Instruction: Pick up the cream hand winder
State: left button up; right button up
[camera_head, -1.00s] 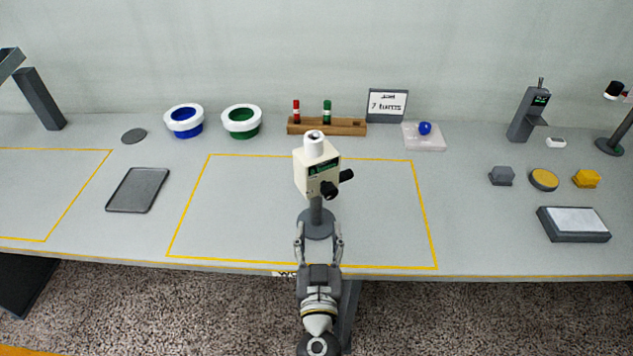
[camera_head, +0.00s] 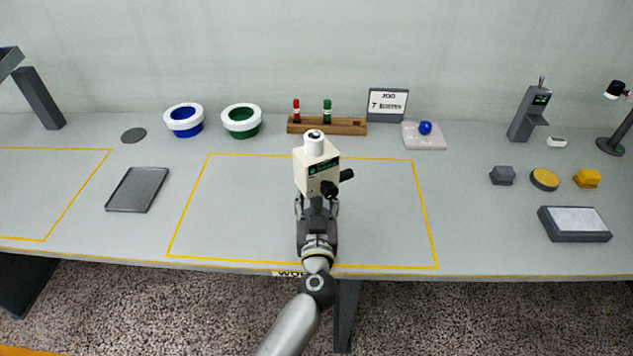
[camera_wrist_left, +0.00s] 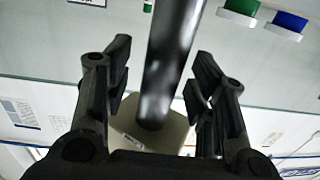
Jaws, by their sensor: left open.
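The cream hand winder (camera_head: 316,170) stands upright inside the middle yellow-outlined area. It has a white top spool, a dark crank knob to its right and a dark label. My left gripper (camera_head: 316,203) is at its grey post, just under the cream housing, and hides the post and most of the base. In the left wrist view my open fingers (camera_wrist_left: 160,72) stand on both sides of the dark post (camera_wrist_left: 172,60), with gaps showing. The cream housing (camera_wrist_left: 150,132) shows behind them. My right gripper is not in view.
Behind the winder are a wooden rack (camera_head: 350,128) with a red and a green spindle, and a small sign (camera_head: 387,104). Blue (camera_head: 184,120) and green (camera_head: 242,121) white-rimmed rings and a grey tray (camera_head: 137,190) are to the left. The outlined area is otherwise clear.

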pick_arm(q)
jog(key=shift+c, duration=0.2)
grip_shut()
jog(key=shift+r, duration=0.2)
jog(key=shift+r, duration=0.1)
